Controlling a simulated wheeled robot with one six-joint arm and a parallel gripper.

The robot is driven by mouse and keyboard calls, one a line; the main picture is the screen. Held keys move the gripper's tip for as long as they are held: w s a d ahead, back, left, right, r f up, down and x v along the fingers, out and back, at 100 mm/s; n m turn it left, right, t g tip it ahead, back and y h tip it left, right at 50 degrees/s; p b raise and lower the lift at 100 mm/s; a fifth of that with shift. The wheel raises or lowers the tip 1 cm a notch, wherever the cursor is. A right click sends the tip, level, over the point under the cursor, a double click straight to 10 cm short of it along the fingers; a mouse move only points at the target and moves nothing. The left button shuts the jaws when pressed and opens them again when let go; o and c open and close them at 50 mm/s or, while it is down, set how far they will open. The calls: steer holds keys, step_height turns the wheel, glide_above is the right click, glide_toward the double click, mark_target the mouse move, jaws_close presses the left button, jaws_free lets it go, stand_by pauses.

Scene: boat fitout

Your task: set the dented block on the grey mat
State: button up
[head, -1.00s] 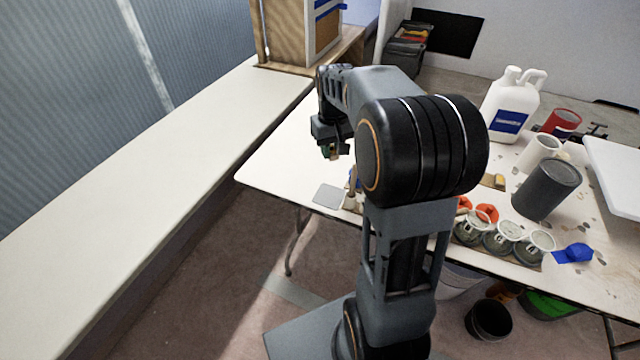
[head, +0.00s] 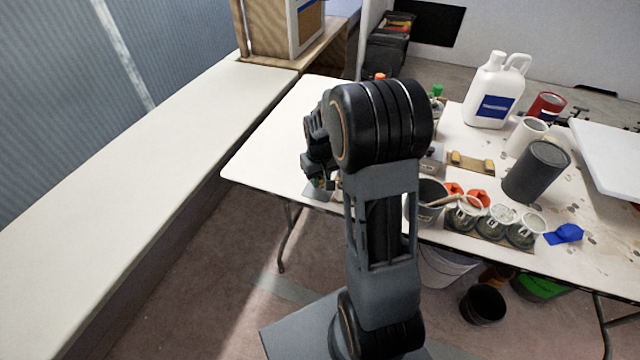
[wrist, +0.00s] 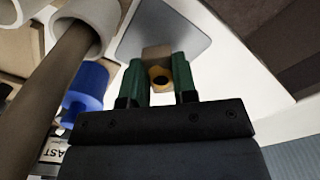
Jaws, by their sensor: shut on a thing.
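My gripper (wrist: 158,72) is shut on a small block (wrist: 156,53), tan-brown with a yellow part and a dark round hollow facing the wrist camera. The green fingers press on either side of it. The grey mat (wrist: 185,38) lies beyond the block in the wrist view, and the block overlaps it in the picture. I cannot tell whether they touch. In the head view my gripper (head: 325,180) is low over the table's near-left edge, and the mat (head: 314,193) is partly hidden behind it.
In the wrist view, a pale tube (wrist: 105,14) with a brown rod and a blue object (wrist: 90,82) stand close left of my gripper. In the head view, a dark pot (head: 432,191) and several jars (head: 494,222) are to the right. The table's left part (head: 275,135) is clear.

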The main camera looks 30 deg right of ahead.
mark_target(320, 180)
steer(key=shift+f, duration=1.05)
steer(key=shift+f, duration=0.1)
steer(key=o, duration=0.9)
step_height(320, 180, up, 11)
steer(key=shift+r+p, duration=0.15)
steer(key=shift+p, duration=0.55)
steer(key=s+a+r+t, duration=0.1)
steer(key=s+a+r, duration=0.1)
steer(key=s+a, duration=0.3)
steer(key=s+a+r+t, duration=0.2)
steer(key=s+a, duration=0.2)
steer(key=s, duration=0.6)
steer(key=shift+s+a, duration=0.15)
steer(key=shift+a, duration=0.2)
